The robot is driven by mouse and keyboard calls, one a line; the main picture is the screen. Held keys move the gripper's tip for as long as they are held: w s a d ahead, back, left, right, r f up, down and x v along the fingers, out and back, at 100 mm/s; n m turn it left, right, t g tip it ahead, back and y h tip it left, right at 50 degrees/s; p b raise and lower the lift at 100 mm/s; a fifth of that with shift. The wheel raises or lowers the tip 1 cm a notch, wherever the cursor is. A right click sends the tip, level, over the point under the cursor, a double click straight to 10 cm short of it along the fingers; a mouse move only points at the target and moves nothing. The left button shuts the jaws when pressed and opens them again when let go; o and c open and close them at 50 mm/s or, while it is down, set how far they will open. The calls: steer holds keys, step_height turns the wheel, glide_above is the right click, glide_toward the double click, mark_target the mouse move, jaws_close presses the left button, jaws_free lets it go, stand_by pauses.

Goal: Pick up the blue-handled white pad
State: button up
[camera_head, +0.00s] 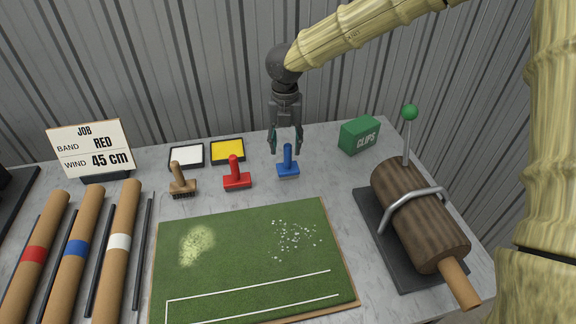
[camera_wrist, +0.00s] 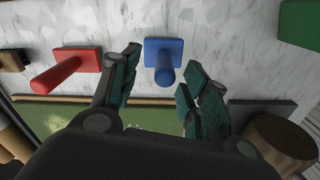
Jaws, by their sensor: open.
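The blue-handled pad (camera_head: 288,163) stands upright on the grey table, behind the turf board. It has a blue handle and blue base; a thin pale layer shows under the base. In the wrist view the blue pad (camera_wrist: 164,58) lies ahead, between the two fingers and beyond their tips. My gripper (camera_head: 286,140) is open and empty, just above and behind the blue handle, pointing down. In the wrist view my gripper (camera_wrist: 160,75) shows its two teal-padded fingers apart, with the handle in the gap. I cannot tell from the head view whether the fingers touch it.
A red-handled pad (camera_head: 236,176) and a brown-handled brush (camera_head: 181,182) stand to the left. White (camera_head: 187,155) and yellow (camera_head: 228,150) trays lie behind them. A green CLIPS box (camera_head: 359,135) and a log-like roller (camera_head: 420,215) are right. The turf board (camera_head: 250,265) lies in front.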

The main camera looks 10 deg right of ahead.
mark_target(288, 156)
steer(key=shift+s+d+f+p, duration=0.15)
steer(key=shift+f+p, duration=0.15)
steer(key=shift+f, duration=1)
steer(key=shift+d+f+p, duration=0.1)
steer(key=shift+f+p, duration=0.2)
steer(key=shift+f, duration=1)
jaws_close()
